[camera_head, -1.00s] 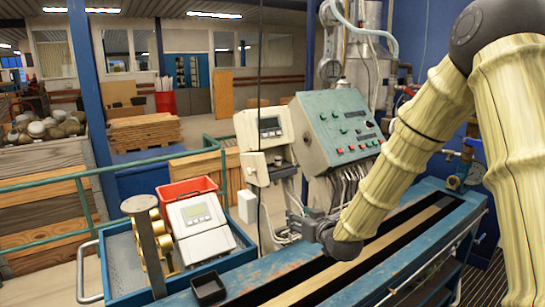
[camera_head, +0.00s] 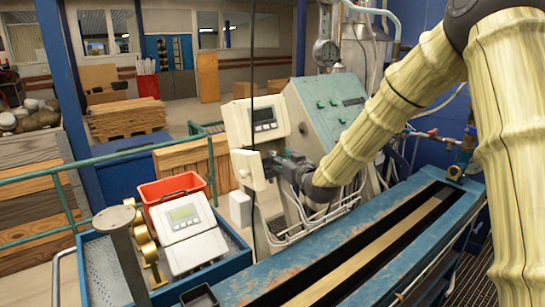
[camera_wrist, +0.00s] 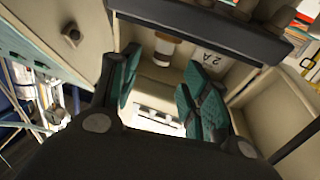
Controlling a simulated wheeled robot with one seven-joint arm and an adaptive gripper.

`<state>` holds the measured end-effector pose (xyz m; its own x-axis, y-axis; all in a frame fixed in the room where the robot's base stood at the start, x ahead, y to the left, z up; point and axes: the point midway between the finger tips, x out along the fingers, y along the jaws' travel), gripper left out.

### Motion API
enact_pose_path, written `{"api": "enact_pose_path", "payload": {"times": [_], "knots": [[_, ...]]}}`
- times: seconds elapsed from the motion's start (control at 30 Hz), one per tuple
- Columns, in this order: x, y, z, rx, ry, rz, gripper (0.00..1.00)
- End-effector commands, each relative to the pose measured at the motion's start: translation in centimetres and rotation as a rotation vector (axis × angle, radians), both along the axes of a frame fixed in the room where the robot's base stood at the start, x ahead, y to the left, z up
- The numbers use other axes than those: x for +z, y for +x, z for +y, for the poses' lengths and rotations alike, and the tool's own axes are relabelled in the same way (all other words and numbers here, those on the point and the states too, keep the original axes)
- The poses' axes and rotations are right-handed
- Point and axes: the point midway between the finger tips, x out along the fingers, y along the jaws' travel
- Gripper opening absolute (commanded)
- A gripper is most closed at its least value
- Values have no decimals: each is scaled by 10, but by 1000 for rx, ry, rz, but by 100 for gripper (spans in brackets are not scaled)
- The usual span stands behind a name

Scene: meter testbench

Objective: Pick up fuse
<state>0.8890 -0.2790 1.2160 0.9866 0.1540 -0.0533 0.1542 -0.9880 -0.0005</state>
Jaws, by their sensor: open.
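My gripper (camera_head: 272,163) is at the pale box below the white wall-side meter (camera_head: 257,119), and its fingertips are partly hidden there. In the wrist view my gripper (camera_wrist: 160,72) is open, with teal pads on both fingers and an empty gap between them. A small white cylinder with a brownish band, seemingly the fuse (camera_wrist: 163,50), shows beyond the gap inside the pale box, beside a "2A" label (camera_wrist: 208,57). The fingertips look apart from it; the exact distance cannot be told.
A dark bar (camera_wrist: 205,30) crosses the box's edge in the wrist view. The green control cabinet (camera_head: 327,112) stands right of the box. The blue bench (camera_head: 285,262) runs below. A blue tray (camera_head: 160,297) holds another meter (camera_head: 190,232), and a red bin (camera_head: 172,187) is behind it.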

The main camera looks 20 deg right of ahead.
Motion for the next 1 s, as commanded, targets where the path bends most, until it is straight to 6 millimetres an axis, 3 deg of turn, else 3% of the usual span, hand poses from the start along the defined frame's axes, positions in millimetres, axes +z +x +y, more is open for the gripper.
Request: {"api": "enact_pose_path", "payload": {"times": [0.23, 0.6, 0.97, 1.0], "knots": [[1, 10, 1, -2, 0, -2, 46], [-8, 48, 7, -3, 1, 2, 46], [-9, 52, 8, -3, 0, 1, 46], [-9, 52, 8, -3, 0, 1, 39]]}}
